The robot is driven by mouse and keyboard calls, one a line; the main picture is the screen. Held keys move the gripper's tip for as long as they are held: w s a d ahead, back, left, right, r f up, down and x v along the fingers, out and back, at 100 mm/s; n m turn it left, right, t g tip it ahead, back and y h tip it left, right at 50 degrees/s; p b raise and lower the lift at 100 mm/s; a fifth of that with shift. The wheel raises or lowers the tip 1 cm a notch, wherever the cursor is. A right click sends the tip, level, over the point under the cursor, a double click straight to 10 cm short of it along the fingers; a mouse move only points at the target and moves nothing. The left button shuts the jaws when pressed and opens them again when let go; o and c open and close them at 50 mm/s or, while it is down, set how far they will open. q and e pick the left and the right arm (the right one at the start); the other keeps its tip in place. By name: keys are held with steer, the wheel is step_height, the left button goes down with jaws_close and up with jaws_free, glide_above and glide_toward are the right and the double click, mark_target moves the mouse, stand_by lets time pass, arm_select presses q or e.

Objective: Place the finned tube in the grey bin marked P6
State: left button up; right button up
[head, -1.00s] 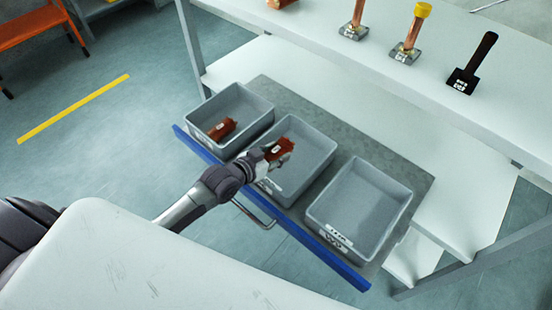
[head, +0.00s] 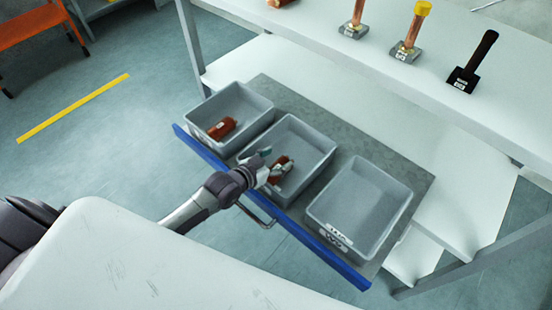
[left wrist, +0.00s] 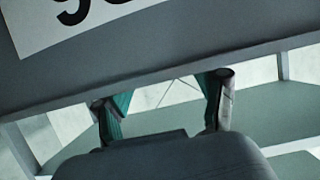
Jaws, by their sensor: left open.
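The finned tube (head: 283,166), a copper-red piece with a pale patch, lies inside the middle grey bin (head: 318,147), partly hidden by my left gripper. My left gripper (head: 269,164) is open over the near side of that bin, its fingers beside the tube and apart from each other. In the left wrist view the open fingers (left wrist: 167,100) show with nothing between them. A grey bin wall (left wrist: 200,40) fills the top there, with a white label (left wrist: 80,22) that is cut off and appears upside down. My right gripper is out of view.
The left grey bin (head: 258,101) holds another copper-red piece (head: 222,128). The right grey bin (head: 372,190) is empty. All three stand on a blue-edged shelf (head: 300,232). A white shelf (head: 440,85) above carries several upright parts.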

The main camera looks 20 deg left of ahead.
arm_select(q)
steer(key=shift+r, duration=0.25)
steer(key=v, duration=1.2)
